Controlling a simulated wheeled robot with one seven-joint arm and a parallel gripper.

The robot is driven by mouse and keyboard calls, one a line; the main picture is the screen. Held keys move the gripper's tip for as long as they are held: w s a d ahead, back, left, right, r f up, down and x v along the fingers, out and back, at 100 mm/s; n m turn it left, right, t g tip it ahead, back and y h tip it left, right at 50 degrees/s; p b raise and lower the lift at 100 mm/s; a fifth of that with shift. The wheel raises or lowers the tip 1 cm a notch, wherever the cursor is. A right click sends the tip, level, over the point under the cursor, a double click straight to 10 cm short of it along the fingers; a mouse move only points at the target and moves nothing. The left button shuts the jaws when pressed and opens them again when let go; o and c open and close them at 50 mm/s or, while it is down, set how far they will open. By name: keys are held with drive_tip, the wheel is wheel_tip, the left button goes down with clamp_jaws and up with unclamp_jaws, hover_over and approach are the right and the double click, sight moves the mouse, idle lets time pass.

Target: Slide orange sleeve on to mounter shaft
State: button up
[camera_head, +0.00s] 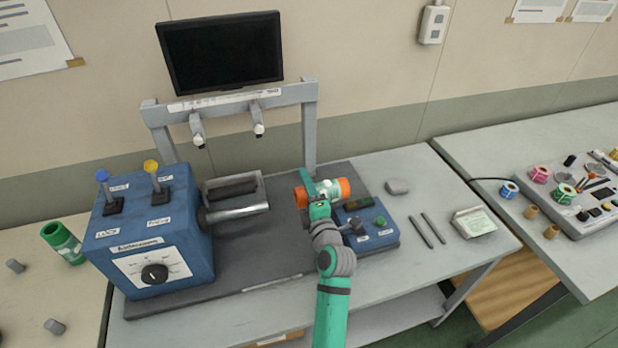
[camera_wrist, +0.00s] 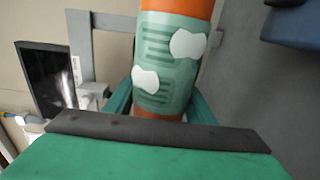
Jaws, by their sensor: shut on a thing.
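The orange sleeve (camera_head: 345,188) has orange ends and a pale green printed band with white patches round its middle. It lies roughly level in the head view, to the right of the mounter shaft. My gripper (camera_head: 318,190) is shut on the sleeve around its green band. In the wrist view the sleeve (camera_wrist: 168,65) fills the middle, with my gripper's green fingers (camera_wrist: 163,105) on both sides. The mounter shaft (camera_head: 238,211) is a bare metal rod sticking out to the right from the blue machine (camera_head: 150,235). A clear gap separates the sleeve's left end from the shaft's tip.
A grey frame (camera_head: 310,125) with two nozzles stands behind the shaft, below a dark monitor (camera_head: 222,52). A blue control box (camera_head: 370,235) sits right of my gripper. Two grey rods (camera_head: 428,232) lie farther right. The dark base plate (camera_head: 255,265) is clear in front.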

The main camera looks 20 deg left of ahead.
drive_tip(key=s+a, duration=0.6)
drive_tip(key=a, duration=0.3)
drive_tip(key=s+a, duration=0.7)
drive_tip(key=a, duration=0.3)
drive_tip(key=shift+s+a, duration=0.15)
drive_tip(key=shift+a, duration=0.1)
idle(2.1)
drive_tip(key=shift+r, duration=0.1)
drive_tip(key=shift+f, duration=0.3)
idle(0.7)
drive_tip(key=o, duration=1.5)
drive_tip(key=shift+c, duration=0.2)
drive_tip(key=v, duration=1)
drive_tip(key=shift+s+d, duration=0.25)
drive_tip(key=shift+s, duration=0.1)
